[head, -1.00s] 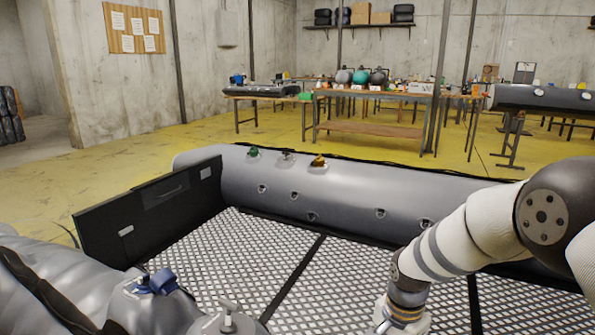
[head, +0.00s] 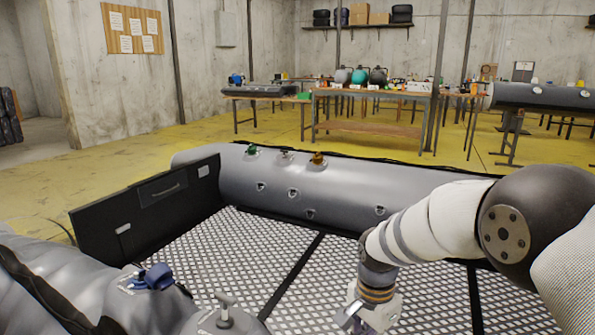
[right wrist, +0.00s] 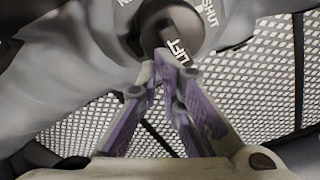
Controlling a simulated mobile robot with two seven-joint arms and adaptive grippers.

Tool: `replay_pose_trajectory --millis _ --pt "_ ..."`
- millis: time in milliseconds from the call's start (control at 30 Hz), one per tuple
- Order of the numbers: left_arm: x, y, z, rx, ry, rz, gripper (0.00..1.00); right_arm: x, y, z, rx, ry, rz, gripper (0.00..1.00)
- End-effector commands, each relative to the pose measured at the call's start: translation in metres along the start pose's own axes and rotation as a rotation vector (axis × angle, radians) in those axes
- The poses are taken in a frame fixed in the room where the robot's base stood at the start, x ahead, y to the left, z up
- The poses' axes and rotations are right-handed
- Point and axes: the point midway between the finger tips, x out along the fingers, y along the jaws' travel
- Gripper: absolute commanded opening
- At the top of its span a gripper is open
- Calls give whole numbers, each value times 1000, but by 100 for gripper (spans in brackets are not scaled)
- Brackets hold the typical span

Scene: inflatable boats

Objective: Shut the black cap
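A dark round cap (right wrist: 172,28) marked LIFT shows at the top of the right wrist view, with SHUT lettering on the collar to its right. My right gripper (right wrist: 166,68) has its fingertips together just below this cap, overlapping its lower edge in the picture. I cannot tell whether they touch it. In the head view my right gripper (head: 352,316) is over the boat floor, right of a grey T-handled cap (head: 226,308) on the near tube. A blue cap (head: 157,277) stands left of that, with a small dark part behind it. My left gripper is not in view.
The far grey tube (head: 350,185) carries a green cap (head: 252,149), a dark cap (head: 284,154) and a gold cap (head: 318,158). A black end board (head: 150,205) closes the boat at the left. The patterned floor (head: 260,245) is clear. Workbenches stand behind.

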Motion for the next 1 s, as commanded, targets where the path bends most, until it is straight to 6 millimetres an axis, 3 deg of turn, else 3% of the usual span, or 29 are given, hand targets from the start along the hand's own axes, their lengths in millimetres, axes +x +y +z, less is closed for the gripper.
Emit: replay_pose_trajectory --millis 33,367,900,1000 --pt "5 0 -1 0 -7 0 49 10 -11 16 -1 -23 -19 0" --pt "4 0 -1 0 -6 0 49 9 -12 19 -1 -24 -16 0" --pt "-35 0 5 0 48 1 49 -62 -11 13 0 -15 -20 0" --pt "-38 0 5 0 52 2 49 -67 -10 13 0 -16 -17 0"
